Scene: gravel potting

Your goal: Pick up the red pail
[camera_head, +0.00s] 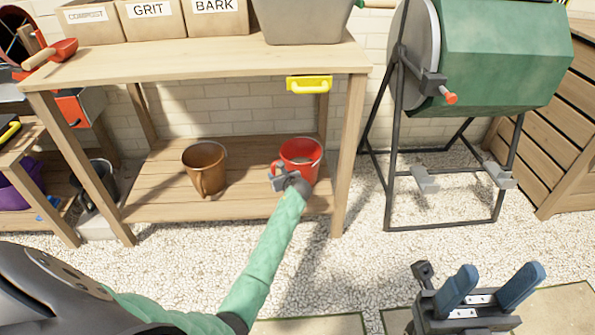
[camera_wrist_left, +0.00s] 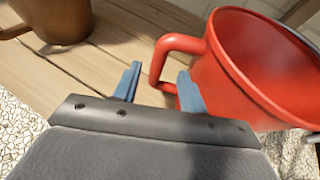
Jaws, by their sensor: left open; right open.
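The red pail (camera_head: 303,158) stands on the lower shelf of the wooden bench, near its right end. Its handle points left. In the left wrist view the red pail (camera_wrist_left: 245,75) fills the right side, with its loop handle (camera_wrist_left: 170,50) close ahead of my fingers. My left gripper (camera_head: 287,176) is at the pail's front left. Its blue fingers (camera_wrist_left: 160,88) are open and empty, with the lower part of the handle near the right finger; I cannot tell if they touch. My right gripper (camera_head: 502,285) is open and empty at the lower right, over the gravel.
A brown pail (camera_head: 205,168) stands left on the same lower shelf (camera_head: 150,200). The bench's front right leg (camera_head: 349,160) is right of the red pail. A green drum (camera_head: 500,60) on a black frame stands further right. Gravel lies in front.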

